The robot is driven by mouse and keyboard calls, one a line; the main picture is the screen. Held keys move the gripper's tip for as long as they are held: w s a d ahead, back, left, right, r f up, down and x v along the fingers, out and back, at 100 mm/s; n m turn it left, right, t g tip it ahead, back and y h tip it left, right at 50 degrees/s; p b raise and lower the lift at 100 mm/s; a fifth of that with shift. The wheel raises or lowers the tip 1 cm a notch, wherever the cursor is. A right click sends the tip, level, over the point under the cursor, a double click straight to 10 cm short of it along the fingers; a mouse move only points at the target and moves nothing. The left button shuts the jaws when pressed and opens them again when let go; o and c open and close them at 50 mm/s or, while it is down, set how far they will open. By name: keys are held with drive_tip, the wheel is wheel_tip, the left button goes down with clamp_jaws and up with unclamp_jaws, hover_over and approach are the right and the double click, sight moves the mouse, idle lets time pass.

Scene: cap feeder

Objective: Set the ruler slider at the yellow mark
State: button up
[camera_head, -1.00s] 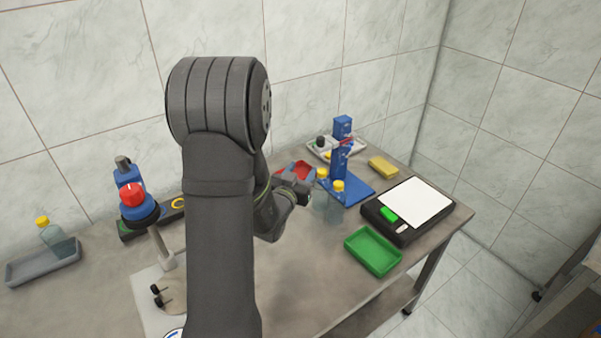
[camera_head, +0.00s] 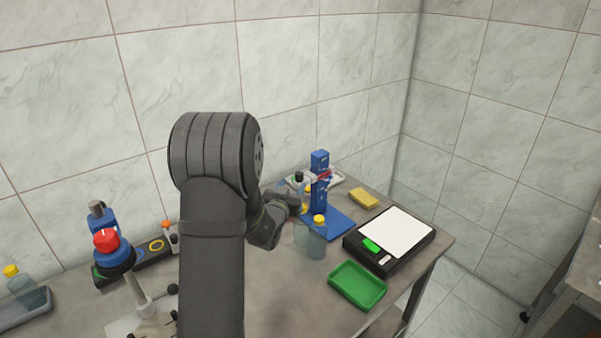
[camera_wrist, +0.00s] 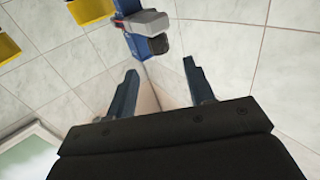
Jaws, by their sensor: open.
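The ruler is a blue upright post (camera_head: 319,198) on a blue base plate; its lower part is partly hidden by a bottle. A light grey slider arm with a black knob (camera_head: 298,177) sticks out left from the upper post, with a red part beside it. The wrist view shows the blue post (camera_wrist: 132,47) at the top, with the grey slider (camera_wrist: 143,22) and its dark knob. I cannot make out a yellow mark on the post. My gripper (camera_wrist: 160,80) is open and empty, its fingers apart below the slider.
Yellow-capped bottles (camera_head: 317,240) stand just in front of the post. A green tray (camera_head: 358,286), a black scale with a white plate (camera_head: 402,233) and a yellow block (camera_head: 363,198) lie to the right. A red-topped blue device (camera_head: 107,242) stands left.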

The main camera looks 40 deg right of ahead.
drive_tip(key=x, duration=1)
